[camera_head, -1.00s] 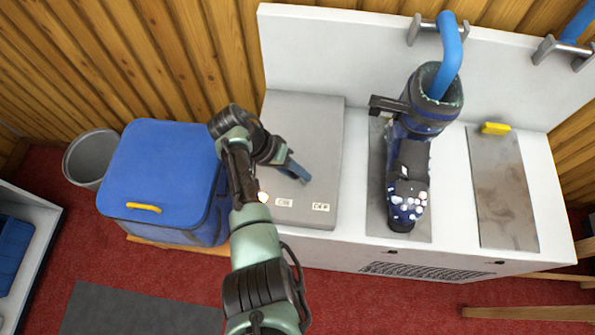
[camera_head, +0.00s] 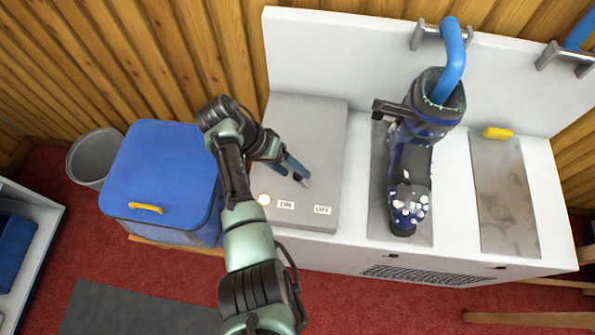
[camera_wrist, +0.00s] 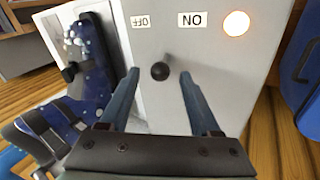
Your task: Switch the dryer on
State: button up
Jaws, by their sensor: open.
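The dryer (camera_head: 360,258) is a white bench with a back panel and a grey control box (camera_head: 300,120) on its left end. The box carries an ON label (camera_head: 286,205), an OFF label (camera_head: 323,210) and a pale round lamp (camera_head: 264,199), which looks bright with an orange rim in the wrist view (camera_wrist: 236,23). A dark round knob (camera_wrist: 160,71) stands on the box, slightly nearer the OFF label's side in the wrist view. My gripper (camera_head: 299,174) is open over the box. Its blue fingers lie either side of the knob, with gaps visible between.
A dark blue boot (camera_head: 408,160) with white specks stands on the dryer, under a blue hose (camera_head: 452,60). A yellow item (camera_head: 497,133) lies to its right. A blue lidded box (camera_head: 160,170) and a grey bin (camera_head: 93,157) stand left.

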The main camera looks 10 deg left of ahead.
jog(key=v, duration=0.9)
jog(key=shift+a, duration=0.2)
jog(key=shift+w+r, duration=0.1)
jog(key=shift+r, duration=0.1)
jog(key=w+a+r+t+y, duration=0.1)
jog(key=w+r+t+y, duration=0.3)
jog(key=w+r+t, duration=0.5)
jog(key=w+d+r+n+t+y, duration=0.1)
jog(key=w+r+t+y, duration=0.15)
jog(key=r, duration=0.75)
jog(key=w+d+r+t+y, duration=0.1)
jog(key=w+r+t, duration=0.15)
jog(key=r, duration=0.85)
jog(key=s+d+r+t, duration=0.3)
jog(key=r, duration=0.6)
jog(key=s+d+r+t, duration=0.3)
jog(key=r, duration=0.5)
jog(key=s+d+r+t, duration=0.2)
jog(key=s+r+t, duration=0.1)
jog(key=s+r, duration=0.4)
jog(key=s+d+r+n+t+h, duration=0.1)
jog(key=s+d+r+t, duration=0.1)
jog(key=s+r+t, duration=0.2)
jog(key=s+r, duration=0.3)
jog(key=shift+s+d+p, duration=0.25)
jog(key=shift+s+p, duration=0.05)
jog(key=shift+p, duration=0.05)
